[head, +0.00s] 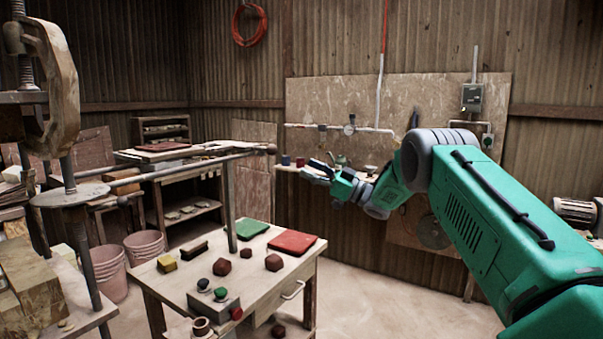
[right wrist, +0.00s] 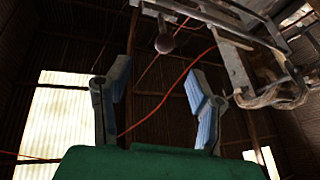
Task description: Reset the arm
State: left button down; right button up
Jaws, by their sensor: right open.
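My green right arm (head: 480,225) reaches in from the right in the head view. Its right gripper (head: 318,169) is held in the air above and behind the wooden table (head: 280,268), near the back wall. In the right wrist view the two blue-padded fingers of the right gripper (right wrist: 158,92) stand wide apart with nothing between them. The camera there looks up toward the roof and part of the press. My left gripper does not show in either view.
A tile press (head: 75,198) with a long bar (head: 190,167) stands at the left. On the table lie a green tile (head: 247,228), a red tile (head: 293,242), several dark lumps (head: 274,262) and a button box (head: 212,298). Pink buckets (head: 145,247) stand on the floor behind.

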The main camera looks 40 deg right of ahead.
jog(key=shift+f, duration=0.1)
jog(key=w+a+f+m+h+b, duration=0.1)
jog(key=w+a+f+m+h, duration=0.25)
jog(key=f, duration=0.55)
jog(key=s+a+f+m+h+b, duration=0.1)
jog(key=a+f+m+h, duration=0.25)
jog(key=a+f, duration=0.5)
jog(key=s+a+f+m+g+h+b, duration=0.1)
jog(key=s+a+f+g, duration=0.3)
jog(key=f, duration=0.7)
jog(key=s+a+f+m+g+h+b, duration=0.1)
jog(key=s+a+f+g+h, duration=0.1)
jog(key=s+a+f, duration=0.6)
jog(key=s+a+f+g+b, duration=0.1)
jog(key=s+a+f+g, duration=0.2)
jog(key=s+f, duration=0.35)
jog(key=s+a+f+g, duration=0.2)
jog(key=s+f+g, duration=0.1)
jog(key=s+f, duration=0.35)
jog(key=s+a+f+g, duration=0.1)
jog(key=s+g, duration=0.1)
jog(key=s, duration=0.5)
jog(key=s+a+f+g+h+b, duration=0.1)
jog(key=s+g, duration=0.1)
jog(key=s, duration=0.6)
jog(key=s+a+f+n+g, duration=0.1)
jog(key=s+a+g, duration=0.1)
jog(key=s, duration=0.6)
jog(key=shift+g+h, duration=0.3)
